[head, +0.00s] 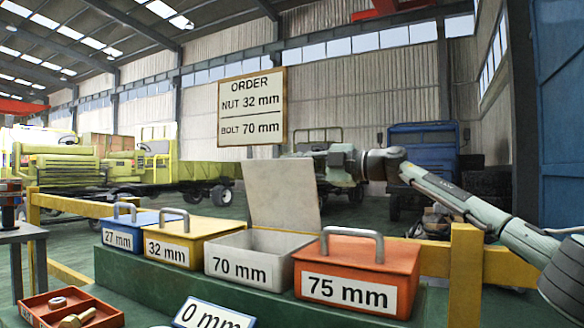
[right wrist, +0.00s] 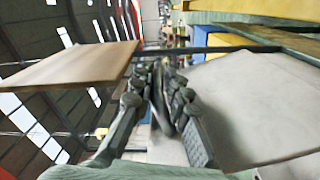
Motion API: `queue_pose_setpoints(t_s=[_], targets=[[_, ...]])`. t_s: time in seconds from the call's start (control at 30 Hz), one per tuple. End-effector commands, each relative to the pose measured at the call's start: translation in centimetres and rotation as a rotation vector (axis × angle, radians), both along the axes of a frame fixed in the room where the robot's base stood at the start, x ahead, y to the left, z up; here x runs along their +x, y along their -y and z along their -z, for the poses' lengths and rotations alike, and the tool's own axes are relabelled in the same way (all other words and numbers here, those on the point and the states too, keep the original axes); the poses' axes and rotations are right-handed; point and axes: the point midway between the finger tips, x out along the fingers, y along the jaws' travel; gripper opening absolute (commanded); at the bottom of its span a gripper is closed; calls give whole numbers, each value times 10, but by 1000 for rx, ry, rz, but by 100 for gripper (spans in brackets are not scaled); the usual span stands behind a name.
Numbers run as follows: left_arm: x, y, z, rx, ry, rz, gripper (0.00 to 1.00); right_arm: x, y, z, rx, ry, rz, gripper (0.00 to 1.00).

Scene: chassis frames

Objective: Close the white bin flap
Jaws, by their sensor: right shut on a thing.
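The white flap (head: 284,194) stands open, roughly upright, at the back of the white bin labelled 70 mm (head: 238,267). In the right wrist view the flap (right wrist: 255,105) fills the right side as a pale panel beside the fingers. My right gripper (head: 318,162) is at the flap's upper right edge, its arm coming in from the right. In the right wrist view its fingers (right wrist: 160,78) are closed together at the flap's edge; the exact contact is partly hidden. My left gripper is not in view.
A blue bin (head: 118,238), a yellow bin (head: 165,252) and an orange bin (head: 345,290) with handled lids flank the white one. An order sign (head: 252,107) hangs behind. A red tray (head: 40,312) with parts sits at lower left. A yellow rail (head: 464,270) runs at right.

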Motion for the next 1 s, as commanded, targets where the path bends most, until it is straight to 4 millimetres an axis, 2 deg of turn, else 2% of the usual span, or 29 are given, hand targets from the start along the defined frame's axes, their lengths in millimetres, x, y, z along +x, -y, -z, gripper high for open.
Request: queue_pose_setpoints(t_s=[0.03, 0.47, 0.93, 1.0], targets=[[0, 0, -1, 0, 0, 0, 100, -3, -2, -5, 3, 6, -5, 0], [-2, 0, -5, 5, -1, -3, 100, -15, -10, -4, -43, 76, -8, 0], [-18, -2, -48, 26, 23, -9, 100, -57, -38, 11, -229, 353, -8, 0], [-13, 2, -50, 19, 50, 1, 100, -62, -41, 14, -253, 389, -8, 0]])
